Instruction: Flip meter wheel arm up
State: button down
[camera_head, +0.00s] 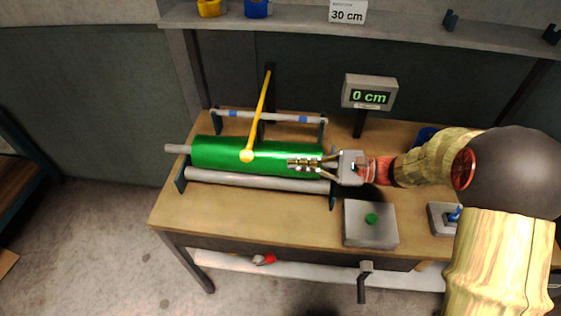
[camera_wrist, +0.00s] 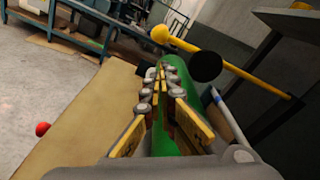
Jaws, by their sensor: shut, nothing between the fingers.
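The wheel's contact with the roll cannot be told. My gripper (camera_head: 291,164) is shut and empty, above the roll's right half, to the right of the knob and apart from it. Its fingers (camera_wrist: 160,75) point left along the roll.
A display (camera_head: 370,96) reading 0 cm stands at the back right. A box with a green button (camera_head: 371,218) and a box with a blue lever (camera_head: 441,220) sit on the right of the table (camera_head: 190,218). A rail (camera_head: 270,117) runs behind the roll; a grey roller (camera_head: 260,181) lies in front.

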jog(key=a+b, duration=0.2)
jog(key=a, duration=0.7)
jog(key=shift+w+f, duration=0.25)
jog(key=shift+w, duration=0.2)
jog(key=shift+a+r, duration=0.1)
jog(key=shift+r, duration=0.05)
